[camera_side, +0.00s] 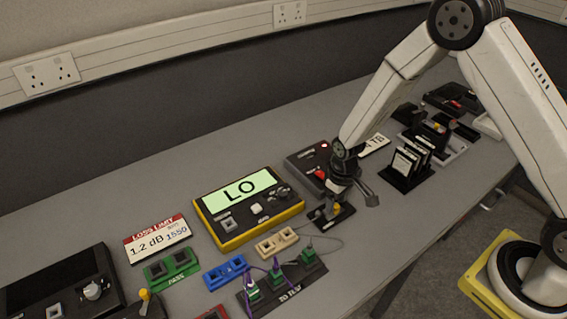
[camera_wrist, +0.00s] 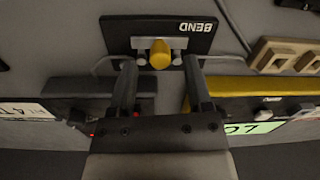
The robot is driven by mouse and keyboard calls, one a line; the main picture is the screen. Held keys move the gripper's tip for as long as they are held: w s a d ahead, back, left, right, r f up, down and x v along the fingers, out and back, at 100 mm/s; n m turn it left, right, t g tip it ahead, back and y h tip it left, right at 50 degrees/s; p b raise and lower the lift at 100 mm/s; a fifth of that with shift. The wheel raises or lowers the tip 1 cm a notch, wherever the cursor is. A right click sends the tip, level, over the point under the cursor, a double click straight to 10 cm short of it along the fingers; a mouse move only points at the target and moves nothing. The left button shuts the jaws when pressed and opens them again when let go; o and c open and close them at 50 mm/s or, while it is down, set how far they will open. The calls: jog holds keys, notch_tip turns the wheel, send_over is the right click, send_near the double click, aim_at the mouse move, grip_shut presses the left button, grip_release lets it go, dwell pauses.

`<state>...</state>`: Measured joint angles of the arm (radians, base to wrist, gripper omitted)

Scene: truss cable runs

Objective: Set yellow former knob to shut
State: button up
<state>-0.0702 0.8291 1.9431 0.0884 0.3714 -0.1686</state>
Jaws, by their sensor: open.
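The yellow former knob (camera_wrist: 160,54) stands on a grey bracket on a black plate marked BEND (camera_wrist: 189,43). In the side view the knob (camera_side: 337,208) shows small, below my gripper (camera_side: 349,190). In the wrist view my gripper (camera_wrist: 160,68) is open, with one dark finger on each side of the knob as seen from the wrist. Nothing is between the fingers that I can see being held, and whether they touch the knob or are above it cannot be told. A thin grey cable runs past both sides of the bracket.
A yellow-edged meter reading LO (camera_side: 247,200) is left of the plate. A dark box with a red knob (camera_side: 320,174) is close behind. A cream connector block (camera_side: 277,242) and a green-plug board (camera_side: 281,283) are in front. A black card rack (camera_side: 407,170) stands right.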

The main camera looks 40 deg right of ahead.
aim_at(338, 205)
jog(key=shift+d+r, duration=0.15)
jog(key=shift+r, duration=3.25)
jog(key=shift+s+d+r, duration=0.1)
jog(key=shift+s+r, duration=0.1)
jog(key=shift+r, duration=0.25)
jog(key=s+d+r+m+t, duration=0.1)
jog(key=s+d+r+t, duration=0.1)
jog(key=s+r, duration=0.7)
jog(key=s+d, duration=0.1)
jog(key=s, duration=0.1)
jog(key=shift+s+m+t, duration=0.3)
jog(key=shift+s+m, duration=0.05)
jog(key=shift+m, duration=0.05)
